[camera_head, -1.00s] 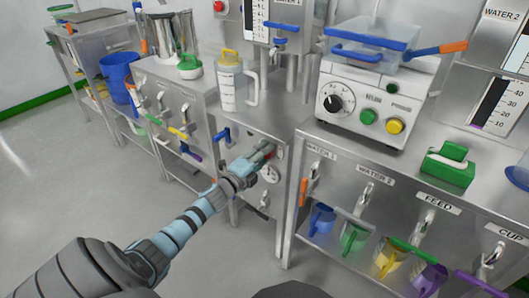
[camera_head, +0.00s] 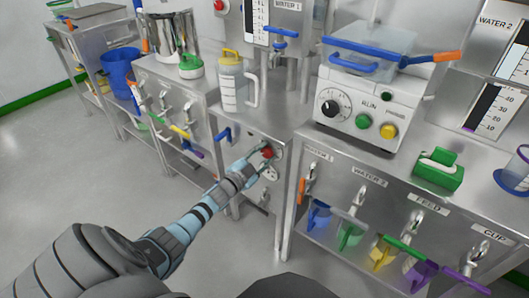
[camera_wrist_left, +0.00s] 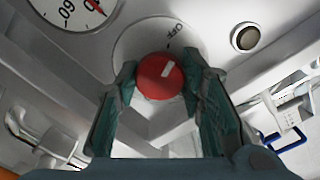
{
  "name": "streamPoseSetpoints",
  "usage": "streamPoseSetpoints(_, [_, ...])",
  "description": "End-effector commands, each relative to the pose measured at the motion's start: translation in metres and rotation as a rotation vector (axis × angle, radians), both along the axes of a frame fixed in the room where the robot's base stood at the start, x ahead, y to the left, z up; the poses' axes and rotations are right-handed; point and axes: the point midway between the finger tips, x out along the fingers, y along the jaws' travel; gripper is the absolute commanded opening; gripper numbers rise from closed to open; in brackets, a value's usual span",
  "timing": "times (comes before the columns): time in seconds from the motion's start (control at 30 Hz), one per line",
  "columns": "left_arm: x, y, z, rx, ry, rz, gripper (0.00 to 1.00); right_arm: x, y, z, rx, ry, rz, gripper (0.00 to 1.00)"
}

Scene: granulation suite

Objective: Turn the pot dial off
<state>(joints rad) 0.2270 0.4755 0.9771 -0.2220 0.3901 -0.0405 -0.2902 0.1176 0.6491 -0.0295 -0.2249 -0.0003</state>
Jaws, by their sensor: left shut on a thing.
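The pot dial is a round red knob (camera_wrist_left: 160,77) with a white mark, on a pale round plate with the word OFF above it. The white mark points up and to the right, roughly toward the OFF side. The dial also shows as a red spot in the head view (camera_head: 267,152), on the front of the middle steel cabinet. My left gripper (camera_wrist_left: 158,88) has its two dark green fingers on either side of the dial and is shut on it. The fingertips hide the dial's sides. My right gripper is not in view.
A gauge (camera_wrist_left: 70,15) sits beside the dial at upper left, and a round dark button (camera_wrist_left: 245,37) at upper right. A clear jug (camera_head: 231,85) stands on the cabinet above. The white machine (camera_head: 362,105) stands on the right-hand counter. The floor at left is clear.

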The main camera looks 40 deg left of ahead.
Motion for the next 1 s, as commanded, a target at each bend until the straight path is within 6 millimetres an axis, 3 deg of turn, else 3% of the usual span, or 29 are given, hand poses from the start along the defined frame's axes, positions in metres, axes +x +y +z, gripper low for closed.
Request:
streamPoseSetpoints(0.3, [-0.0004,-0.0001,-0.0008,-0.127,-0.001,0.001,0.08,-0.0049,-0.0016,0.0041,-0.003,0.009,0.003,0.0])
streamPoseSetpoints(0.83, [-0.0004,-0.0004,-0.0012,-0.151,-0.001,0.001,0.08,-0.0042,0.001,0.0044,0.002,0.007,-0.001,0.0])
streamPoseSetpoints(0.87, [-0.0004,-0.0004,-0.0012,-0.151,-0.001,0.001,0.4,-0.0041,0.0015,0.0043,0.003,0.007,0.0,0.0])
streamPoseSetpoints(0.97, [-0.0002,-0.0004,-0.001,-0.151,-0.002,0.0,0.56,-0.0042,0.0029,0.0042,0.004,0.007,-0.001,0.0])
streamPoseSetpoints(1.0, [-0.0002,-0.0004,-0.0009,-0.15,-0.002,0.0,0.56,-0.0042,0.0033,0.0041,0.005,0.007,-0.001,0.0])
